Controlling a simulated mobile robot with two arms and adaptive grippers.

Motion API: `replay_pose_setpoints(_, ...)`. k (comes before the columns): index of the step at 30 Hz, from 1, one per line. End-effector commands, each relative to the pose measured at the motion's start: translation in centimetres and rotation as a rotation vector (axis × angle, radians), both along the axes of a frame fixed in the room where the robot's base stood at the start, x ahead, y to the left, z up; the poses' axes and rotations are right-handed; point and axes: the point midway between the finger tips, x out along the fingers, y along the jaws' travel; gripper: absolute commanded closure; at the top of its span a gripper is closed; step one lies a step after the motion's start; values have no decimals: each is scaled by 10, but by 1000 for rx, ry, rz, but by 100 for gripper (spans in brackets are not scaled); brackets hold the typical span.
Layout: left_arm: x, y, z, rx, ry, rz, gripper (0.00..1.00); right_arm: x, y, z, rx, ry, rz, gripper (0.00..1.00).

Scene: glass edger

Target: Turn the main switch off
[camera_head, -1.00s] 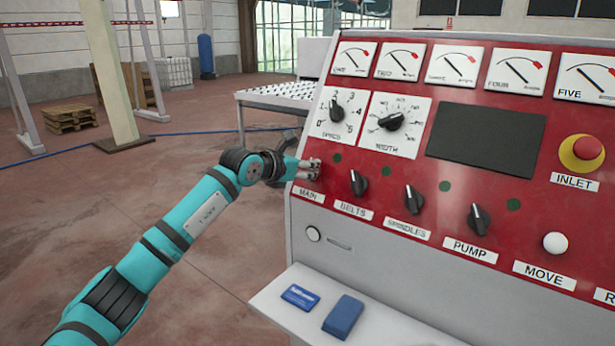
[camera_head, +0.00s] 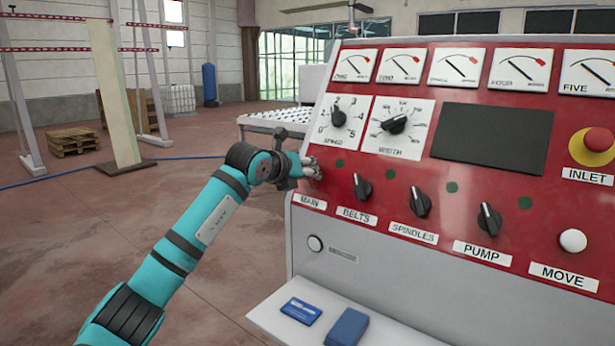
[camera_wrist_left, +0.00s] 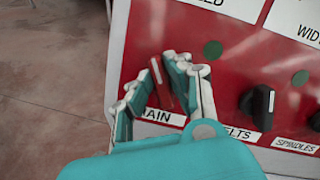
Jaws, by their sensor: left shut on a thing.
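The main switch (camera_wrist_left: 157,72) is on the red panel at its lower left, above the MAIN label (camera_head: 310,201). In the left wrist view a small part of its handle shows between my fingers, tilted. Its exact setting is hard to tell. My left gripper (camera_head: 310,168) is at the panel's left edge, shut on the main switch, and hides it in the head view. Its fingers also show in the left wrist view (camera_wrist_left: 160,84), one on each side of the handle. My right gripper is in neither view.
The BELTS (camera_head: 362,187), SPINDLES (camera_head: 420,204) and PUMP (camera_head: 489,219) knobs stand in a row to the right. A SPEED dial (camera_head: 339,117) is above. A shelf (camera_head: 275,317) holds a blue box (camera_head: 346,327). Open floor lies left of the console.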

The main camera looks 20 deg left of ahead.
Motion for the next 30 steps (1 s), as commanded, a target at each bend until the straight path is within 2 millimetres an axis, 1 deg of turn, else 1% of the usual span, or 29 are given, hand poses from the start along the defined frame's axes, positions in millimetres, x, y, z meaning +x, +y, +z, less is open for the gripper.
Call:
replay_pose_setpoints(12,0,0,-1,-9,7,4,100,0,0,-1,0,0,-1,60)
replay_pose_setpoints(13,0,0,-1,-9,7,4,81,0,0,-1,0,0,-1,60)
replay_pose_setpoints(15,0,0,-1,-8,6,4,72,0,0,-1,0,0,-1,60)
replay_pose_setpoints(18,0,0,-1,-9,5,3,62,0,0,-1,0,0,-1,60)
replay_pose_setpoints(26,-1,0,0,-7,3,3,62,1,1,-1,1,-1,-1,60)
replay_pose_setpoints(30,-11,4,4,-7,2,4,62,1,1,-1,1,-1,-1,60)
